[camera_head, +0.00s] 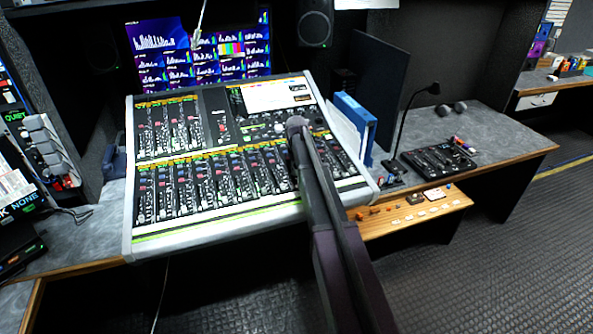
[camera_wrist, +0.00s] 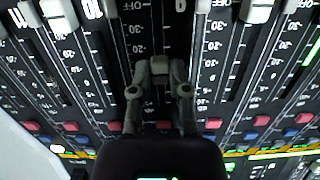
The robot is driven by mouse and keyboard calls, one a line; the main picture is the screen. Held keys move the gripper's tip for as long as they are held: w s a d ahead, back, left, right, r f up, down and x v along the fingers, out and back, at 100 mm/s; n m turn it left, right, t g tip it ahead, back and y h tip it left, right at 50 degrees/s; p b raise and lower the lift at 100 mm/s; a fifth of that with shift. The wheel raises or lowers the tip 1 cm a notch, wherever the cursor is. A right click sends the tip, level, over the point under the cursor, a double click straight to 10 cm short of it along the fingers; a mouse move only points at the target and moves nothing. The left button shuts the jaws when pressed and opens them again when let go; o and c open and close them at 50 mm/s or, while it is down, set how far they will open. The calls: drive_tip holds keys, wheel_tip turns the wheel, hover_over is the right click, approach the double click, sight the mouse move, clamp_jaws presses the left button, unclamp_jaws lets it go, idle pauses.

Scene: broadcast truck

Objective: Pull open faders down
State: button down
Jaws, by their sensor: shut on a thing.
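The mixing console (camera_head: 128,200) stands on the desk with rows of channel strips and faders. In the wrist view, my gripper (camera_wrist: 159,72) is shut on a grey fader cap (camera_wrist: 159,64), with one finger on each side of it. This cap sits below the -20 mark in the picture, away from the OFF mark near the top edge. Other fader caps sit near the OFF marks along the top edge, such as the left cap (camera_wrist: 59,14) and the right cap (camera_wrist: 257,11). In the head view, my arm hides the gripped fader and the gripper's fingers.
Red and blue buttons (camera_wrist: 213,123) line the strips near my gripper. A blue binder (camera_head: 354,125) stands right of the console. A thin black lamp (camera_head: 405,115) and a small black control panel (camera_head: 437,160) are farther right. Screens (camera_head: 200,55) stand behind.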

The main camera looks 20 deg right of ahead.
drive_tip(key=s, duration=0.5)
drive_tip(key=shift+s+f+b, duration=0.35)
drive_tip(key=shift+f, duration=0.05)
drive_tip(key=c, duration=0.6)
unclamp_jaws()
drive_tip(key=shift+w, duration=0.15)
